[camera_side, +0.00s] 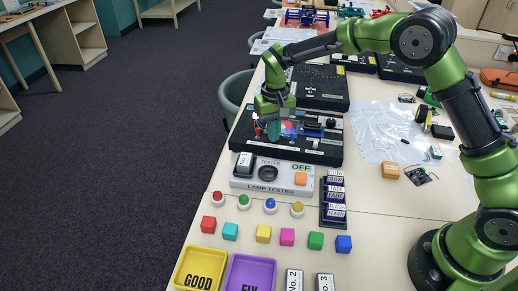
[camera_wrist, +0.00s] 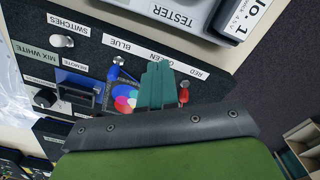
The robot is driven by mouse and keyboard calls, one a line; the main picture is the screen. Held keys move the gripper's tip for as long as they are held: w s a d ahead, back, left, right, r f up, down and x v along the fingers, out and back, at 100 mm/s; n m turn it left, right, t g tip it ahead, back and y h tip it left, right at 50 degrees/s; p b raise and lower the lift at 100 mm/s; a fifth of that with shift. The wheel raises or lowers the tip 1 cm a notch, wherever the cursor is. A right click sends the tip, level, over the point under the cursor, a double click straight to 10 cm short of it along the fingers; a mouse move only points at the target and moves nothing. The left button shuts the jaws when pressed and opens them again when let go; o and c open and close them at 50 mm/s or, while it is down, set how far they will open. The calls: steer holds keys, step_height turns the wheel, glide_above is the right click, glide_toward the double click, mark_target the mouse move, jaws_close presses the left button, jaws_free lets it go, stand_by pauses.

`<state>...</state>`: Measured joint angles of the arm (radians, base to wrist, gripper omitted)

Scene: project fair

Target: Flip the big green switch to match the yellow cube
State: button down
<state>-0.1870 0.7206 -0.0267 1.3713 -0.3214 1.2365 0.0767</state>
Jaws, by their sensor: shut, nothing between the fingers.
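The yellow cube (camera_side: 264,233) sits in a row of coloured cubes on the table in the side view. The black switch board (camera_side: 318,152) has labels RED, GREEN and BLUE in the wrist view. A red lever (camera_wrist: 184,94) and a blue lever (camera_wrist: 114,73) show on either side of my fingers. The big green switch is not clearly visible; my fingers cover the space between those levers. My gripper (camera_wrist: 157,85) has teal fingers, is shut and empty, and points down over the board. It also shows in the side view (camera_side: 274,131). Contact with a switch cannot be told.
Several coloured round buttons, yellow GOOD (camera_side: 198,268) and purple (camera_side: 252,274) trays lie nearer. A black box (camera_side: 320,88) is behind.

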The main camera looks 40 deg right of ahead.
steer(key=shift+s+a+r, duration=0.1)
steer(key=shift+a+r, duration=0.05)
steer(key=shift+r, duration=2.15)
steer(key=shift+f, duration=0.35)
steer(key=s+d+r+t, duration=0.2)
steer(key=s+r, duration=0.2)
steer(key=s, duration=0.4)
steer(key=s+d+r+t+y, duration=0.1)
steer(key=s+r+t, duration=0.1)
steer(key=s+r, duration=0.3)
steer(key=s+d+r+m+t+y, duration=0.1)
steer(key=s+d+r+t, duration=0.1)
steer(key=s, duration=1.1)
step_height(320, 180, up, 3)
steer(key=shift+d+f+t, duration=0.2)
steer(key=shift+d+t, duration=0.1)
steer(key=shift+t, duration=0.3)
